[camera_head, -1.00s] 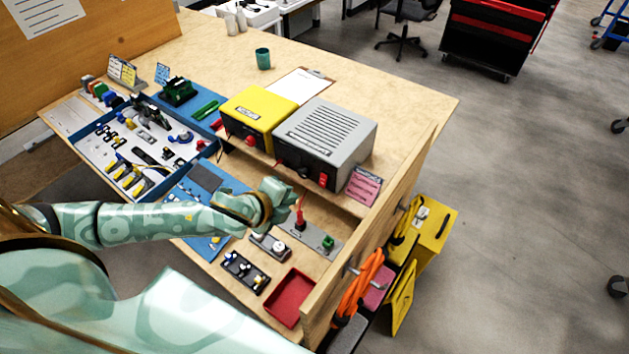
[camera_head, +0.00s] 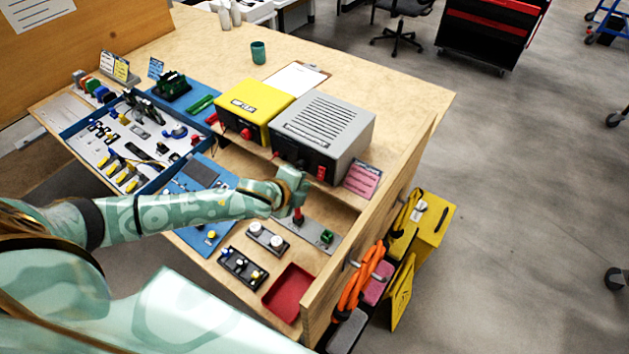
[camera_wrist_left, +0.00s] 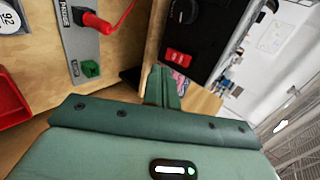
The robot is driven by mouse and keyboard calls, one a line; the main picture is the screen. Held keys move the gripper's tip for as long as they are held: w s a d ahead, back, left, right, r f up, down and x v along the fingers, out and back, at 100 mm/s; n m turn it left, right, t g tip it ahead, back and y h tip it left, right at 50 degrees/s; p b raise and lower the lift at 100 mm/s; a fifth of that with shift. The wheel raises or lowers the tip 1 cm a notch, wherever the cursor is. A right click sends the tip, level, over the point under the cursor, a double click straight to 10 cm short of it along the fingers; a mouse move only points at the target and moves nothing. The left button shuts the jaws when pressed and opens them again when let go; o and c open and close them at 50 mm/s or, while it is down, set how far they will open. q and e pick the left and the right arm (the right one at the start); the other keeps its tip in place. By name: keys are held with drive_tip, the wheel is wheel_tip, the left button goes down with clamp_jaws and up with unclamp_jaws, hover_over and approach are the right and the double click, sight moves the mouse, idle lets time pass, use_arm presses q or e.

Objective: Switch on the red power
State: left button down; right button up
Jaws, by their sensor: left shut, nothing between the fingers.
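A red switch (camera_head: 321,173) sits on the dark front of the grey box (camera_head: 330,125), at its right end. In the left wrist view the red switch (camera_wrist_left: 179,57) shows on the black panel, just beyond my fingertips. My left gripper (camera_head: 300,192) is in front of the grey box, a little left of and below the switch. In the wrist view its green fingers (camera_wrist_left: 162,84) are together and empty, pointing towards the panel. I cannot tell whether they touch it; they look apart from the switch. My right gripper is not in view.
A yellow box (camera_head: 254,106) with its own red knob stands left of the grey box. Below my gripper is a grey plate (camera_head: 310,232) with a red lever (camera_wrist_left: 97,21) and a green knob (camera_wrist_left: 90,68). A red tray (camera_head: 289,290) and a pink card (camera_head: 363,179) are nearby.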

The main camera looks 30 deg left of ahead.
sight(320, 178)
use_arm(q)
drive_tip(key=shift+w+d+f+b, duration=0.15)
drive_tip(key=shift+w+f, duration=0.2)
drive_tip(key=shift+w, duration=0.5)
drive_tip(key=shift+w+d+f+b, duration=0.15)
drive_tip(key=shift+w+f, duration=0.15)
drive_tip(key=shift+w, duration=0.55)
drive_tip(key=shift+w+d+f+b, duration=0.15)
drive_tip(key=shift+w+f, duration=0.2)
drive_tip(key=shift+w, duration=0.5)
drive_tip(key=shift+a, duration=0.1)
